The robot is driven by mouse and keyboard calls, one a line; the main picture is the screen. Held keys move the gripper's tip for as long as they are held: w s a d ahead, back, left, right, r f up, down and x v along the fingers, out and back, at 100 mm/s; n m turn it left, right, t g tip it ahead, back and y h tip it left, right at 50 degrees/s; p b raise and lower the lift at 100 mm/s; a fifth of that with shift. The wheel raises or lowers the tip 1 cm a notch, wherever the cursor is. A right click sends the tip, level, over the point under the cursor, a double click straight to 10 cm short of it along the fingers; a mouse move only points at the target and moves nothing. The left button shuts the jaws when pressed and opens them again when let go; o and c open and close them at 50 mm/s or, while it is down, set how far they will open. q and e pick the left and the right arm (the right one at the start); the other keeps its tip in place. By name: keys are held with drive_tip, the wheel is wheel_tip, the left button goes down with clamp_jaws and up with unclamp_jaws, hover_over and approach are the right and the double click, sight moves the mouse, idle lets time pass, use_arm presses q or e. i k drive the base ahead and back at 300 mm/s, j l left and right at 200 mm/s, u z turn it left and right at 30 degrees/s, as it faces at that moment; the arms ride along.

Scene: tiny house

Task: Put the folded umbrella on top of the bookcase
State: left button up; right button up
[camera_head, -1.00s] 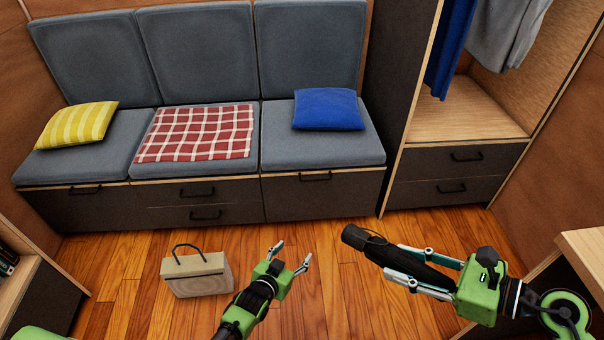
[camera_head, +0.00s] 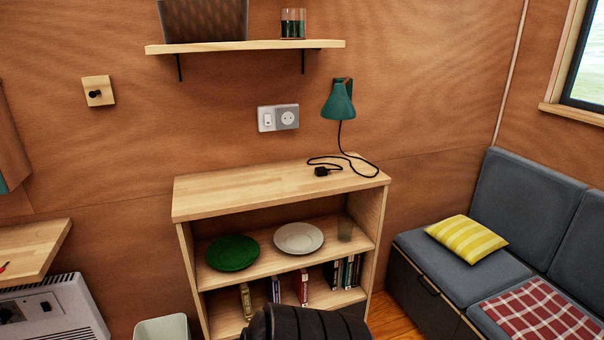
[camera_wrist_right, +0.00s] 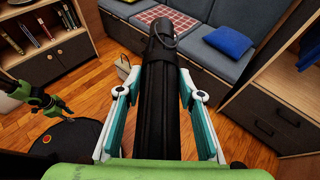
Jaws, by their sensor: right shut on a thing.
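The folded umbrella (camera_wrist_right: 158,110) is black and long, with a strap loop near its far end. In the right wrist view it lies between the fingers of my right gripper (camera_wrist_right: 158,80), which is shut on it and holds it above the floor. The bookcase (camera_head: 280,182) stands against the wood wall in the head view, with a pale wooden top. Part of it shows at the upper left in the right wrist view (camera_wrist_right: 85,42). My left gripper (camera_wrist_right: 62,104) is small at the left of that view, its fingers apart and empty. Neither gripper is clearly visible in the head view.
A lamp (camera_head: 340,100) hangs above the bookcase top; its cord and plug (camera_head: 321,171) lie on the right part. The left part is clear. A wall shelf (camera_head: 245,47) is above. The sofa (camera_head: 440,285) is at right, a bin (camera_head: 162,328) at lower left.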

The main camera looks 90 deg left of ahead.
sight(289, 176)
drive_tip(key=u, duration=0.4)
drive_tip(key=k+j+u, duration=0.1)
drive_tip(key=u, duration=0.25)
drive_tip(key=j+u, duration=0.15)
drive_tip(key=u, duration=0.25)
drive_tip(key=j+u, duration=0.1)
drive_tip(key=u, duration=0.25)
